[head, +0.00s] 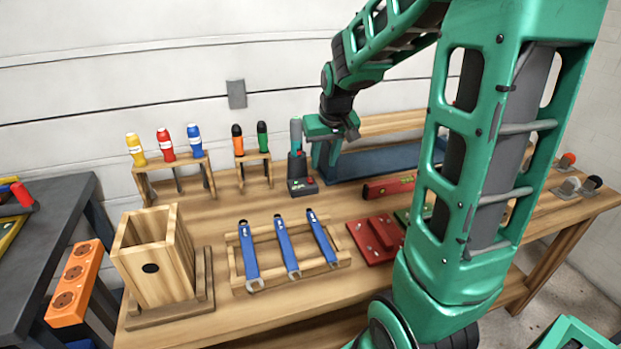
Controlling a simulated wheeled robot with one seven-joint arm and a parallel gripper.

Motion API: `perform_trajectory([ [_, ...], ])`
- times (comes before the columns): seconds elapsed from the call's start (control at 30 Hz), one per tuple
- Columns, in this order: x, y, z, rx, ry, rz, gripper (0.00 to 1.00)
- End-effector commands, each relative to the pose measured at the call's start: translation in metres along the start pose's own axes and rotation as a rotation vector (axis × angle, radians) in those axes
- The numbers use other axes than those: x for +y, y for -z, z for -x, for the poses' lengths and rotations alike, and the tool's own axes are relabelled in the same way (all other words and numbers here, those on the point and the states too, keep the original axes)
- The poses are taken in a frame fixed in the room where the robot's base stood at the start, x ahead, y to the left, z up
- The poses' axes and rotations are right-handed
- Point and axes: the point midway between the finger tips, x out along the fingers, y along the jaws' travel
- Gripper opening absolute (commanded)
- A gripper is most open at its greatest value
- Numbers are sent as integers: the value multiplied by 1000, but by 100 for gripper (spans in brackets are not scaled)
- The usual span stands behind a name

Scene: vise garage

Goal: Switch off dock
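A small dark dock (300,178) stands on the wooden workbench near its back, with a green-topped cylindrical tool (296,135) upright in it. A small red part (309,181) shows on the dock's low front section; its on or off state is too small to tell. My gripper (326,160) hangs just right of the dock, at about the height of the tool. It appears apart from the dock. Its fingers are small and blend with the blue tray behind, so their opening is unclear. I see nothing held in it.
Left of the dock are screwdriver racks (175,160), a wooden box (160,260) and a rack of blue wrenches (288,250). A blue tray (385,160), a red level (388,187) and a red block (375,240) lie to the right. An orange socket strip (76,283) is at far left.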

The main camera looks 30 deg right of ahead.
Motion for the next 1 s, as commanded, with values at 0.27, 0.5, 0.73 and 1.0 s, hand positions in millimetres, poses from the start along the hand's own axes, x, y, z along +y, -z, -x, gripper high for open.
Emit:
perform_trajectory([
  [0.27, -9, 26, -21, 37, 14, 22, 31],
  [0.5, -8, 25, -56, 32, 12, 19, 31],
  [0.73, -8, 26, -94, 33, 12, 19, 31],
  [1.0, -9, 28, -118, 36, 12, 19, 31],
])
